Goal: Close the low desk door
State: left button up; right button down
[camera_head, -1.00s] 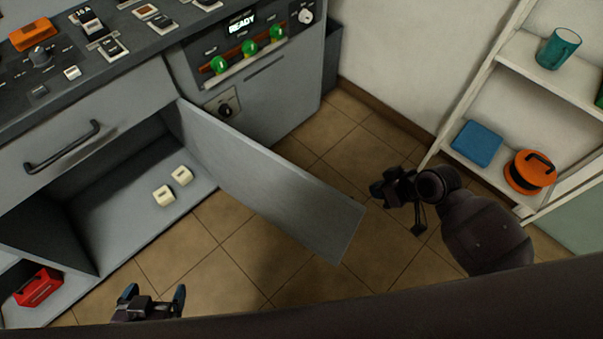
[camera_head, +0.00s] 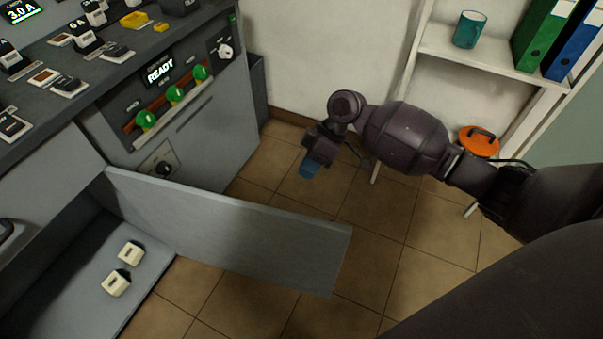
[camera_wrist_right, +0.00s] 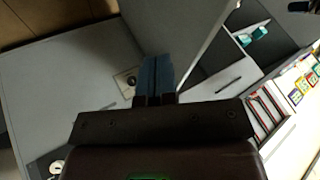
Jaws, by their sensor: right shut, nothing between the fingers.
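The low desk door (camera_head: 235,232) is a grey panel, hinged at its left end on the desk, and it stands wide open over the tiled floor. Behind it the low compartment (camera_head: 70,265) is open. My right gripper (camera_head: 310,168) is shut and empty, with blue fingertips. In the head view it is above and to the right of the door, on the side away from the compartment, apart from the panel. In the right wrist view the shut blue fingers (camera_wrist_right: 157,75) point toward grey panels. My left gripper is out of view.
Two cream blocks (camera_head: 123,268) lie on the compartment floor. The desk front (camera_head: 205,135) carries a READY display and green knobs. A white shelf (camera_head: 480,62) with a teal mug (camera_head: 469,30), binders and an orange reel (camera_head: 478,141) stands at the right. Floor around the door is clear.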

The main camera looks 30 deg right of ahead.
pick_arm(q)
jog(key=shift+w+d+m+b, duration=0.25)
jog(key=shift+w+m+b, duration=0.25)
jog(key=shift+b, duration=0.45)
pick_arm(e)
jog(key=s+a+f, duration=0.3)
jog(key=a+f, duration=0.3)
jog(key=a, duration=0.1)
jog(key=shift+s+a+f, duration=0.15)
jog(key=shift+s, duration=0.25)
